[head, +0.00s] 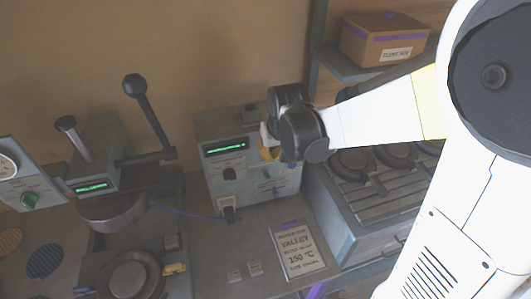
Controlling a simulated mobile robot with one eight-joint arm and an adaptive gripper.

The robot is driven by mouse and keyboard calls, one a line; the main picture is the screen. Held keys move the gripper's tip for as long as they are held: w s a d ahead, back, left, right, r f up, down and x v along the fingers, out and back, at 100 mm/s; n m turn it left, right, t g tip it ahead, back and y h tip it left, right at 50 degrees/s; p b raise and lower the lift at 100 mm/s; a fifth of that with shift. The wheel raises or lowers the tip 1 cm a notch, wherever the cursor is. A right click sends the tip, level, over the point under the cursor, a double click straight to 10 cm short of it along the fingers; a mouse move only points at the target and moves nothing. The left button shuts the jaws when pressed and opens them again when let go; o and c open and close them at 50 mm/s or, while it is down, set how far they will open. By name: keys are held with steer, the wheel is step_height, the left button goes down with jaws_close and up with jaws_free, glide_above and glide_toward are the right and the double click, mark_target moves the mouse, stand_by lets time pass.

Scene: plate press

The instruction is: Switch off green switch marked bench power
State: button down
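My gripper (268,143) is in front of the upper right of a grey control box (210,188), seen mostly from behind. The wrist hides part of that face, and I cannot tell whether the fingers touch it or are open or shut. I cannot make out a switch legibly marked bench power.
A press with a black-knobbed lever (134,86) stands left of the box. A sign reading "VALLEY 150 °C" (299,250) lies on the bench. A rack of dark round plates (352,165) stands right, below a shelf with a cardboard box (383,42). A cable runs near the box's base.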

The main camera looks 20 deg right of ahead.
mark_target(269, 168)
steer(key=b+x, duration=0.2)
steer(key=x, duration=0.8)
steer(key=shift+w+f, duration=0.15)
stand_by(0.4)
